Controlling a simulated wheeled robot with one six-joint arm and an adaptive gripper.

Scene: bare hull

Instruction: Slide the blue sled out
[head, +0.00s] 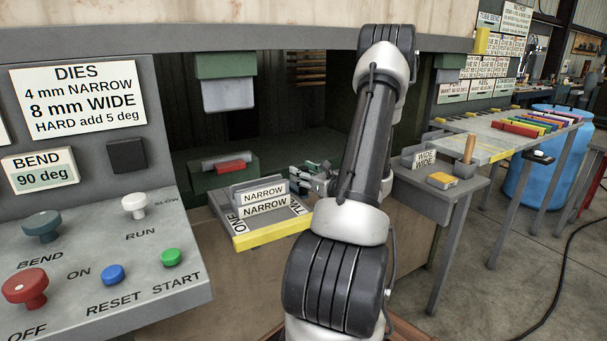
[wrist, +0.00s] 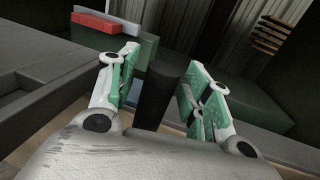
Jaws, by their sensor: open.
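My gripper (head: 312,178) is open at the machine's opening, just right of the plates marked NARROW; my arm partly hides it in the head view. In the wrist view its green-padded fingers (wrist: 160,92) stand apart on either side of a dark upright post (wrist: 158,95). I cannot tell whether either finger touches the post. A small bluish patch (wrist: 134,90) shows between the left finger and the post, but I cannot tell whether it is the blue sled. No sled is clearly seen in the head view.
A red block (head: 234,167) sits on a green base inside the opening. The NARROW plates (head: 264,198) stand on a yellow-edged tray (head: 272,235). A control panel (head: 100,255) is at left. A side table (head: 437,190) holds WIDE plates at right.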

